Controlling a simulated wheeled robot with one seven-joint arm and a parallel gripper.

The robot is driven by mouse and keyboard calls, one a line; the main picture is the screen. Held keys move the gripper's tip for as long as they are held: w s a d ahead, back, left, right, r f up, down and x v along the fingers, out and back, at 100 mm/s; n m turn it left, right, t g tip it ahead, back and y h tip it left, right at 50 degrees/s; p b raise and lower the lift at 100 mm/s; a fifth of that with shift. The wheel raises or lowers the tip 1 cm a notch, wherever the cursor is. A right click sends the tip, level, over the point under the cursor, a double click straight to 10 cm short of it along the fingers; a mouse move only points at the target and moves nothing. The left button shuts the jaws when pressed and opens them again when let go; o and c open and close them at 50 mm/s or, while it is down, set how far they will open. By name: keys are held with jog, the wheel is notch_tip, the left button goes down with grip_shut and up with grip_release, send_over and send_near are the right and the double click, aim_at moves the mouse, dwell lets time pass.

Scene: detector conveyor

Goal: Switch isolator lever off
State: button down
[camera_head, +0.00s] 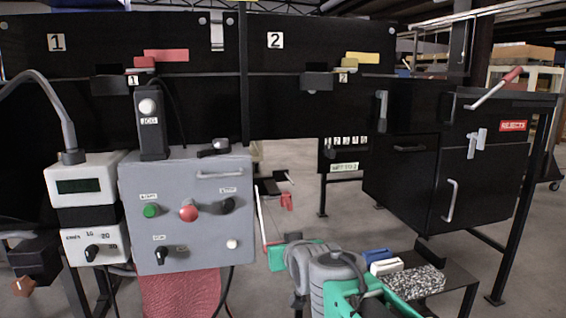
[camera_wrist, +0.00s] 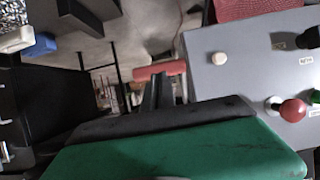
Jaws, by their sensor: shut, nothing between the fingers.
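A grey control box (camera_head: 190,240) stands left of centre. A thin pale rod (camera_head: 260,215) runs down beside its right edge to a red bar (camera_head: 306,241), which seems to be the isolator lever. Its joint to the box is unclear. In the wrist view a red grip (camera_wrist: 159,71) lies crosswise just beyond my fingertips, near the box edge. My gripper (camera_wrist: 157,88), green and black behind its dark fingers, is shut and empty. Whether it touches the grip I cannot tell. In the head view my green gripper body (camera_head: 290,258) is right of the box and hides part of the bar.
The box front has a red mushroom button (camera_head: 188,211), a green button (camera_head: 151,211), black knobs and a white button (camera_head: 232,244). A low table (camera_head: 455,277) with several blocks stands at right. A reject cabinet (camera_head: 475,195) stands behind it. Open floor lies between.

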jog(key=shift+w+f+b, duration=0.35)
jog(key=shift+w+f, duration=0.05)
jog(key=shift+f, duration=0.45)
jog(key=shift+f, duration=0.1)
jog(key=shift+s, duration=0.1)
